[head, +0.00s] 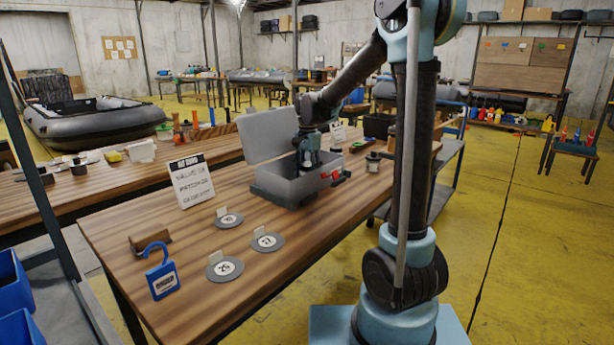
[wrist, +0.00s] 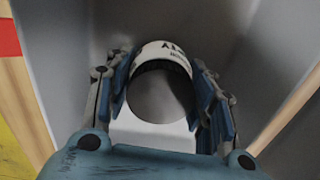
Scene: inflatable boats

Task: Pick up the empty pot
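My gripper (head: 308,165) reaches down into this box in the head view. In the wrist view its two blue-padded fingers (wrist: 163,90) lie on the left and right of the pot, very close to its sides. I cannot tell whether they press on it. The pot is hidden by the box walls and my gripper in the head view.
The box's raised lid (head: 268,135) stands behind it. Three round grey discs with number labels (head: 225,268) lie on the near table. A white sign (head: 192,181) and a blue padlock-shaped tag (head: 161,272) stand at left. A small jar (head: 373,162) stands right of the box.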

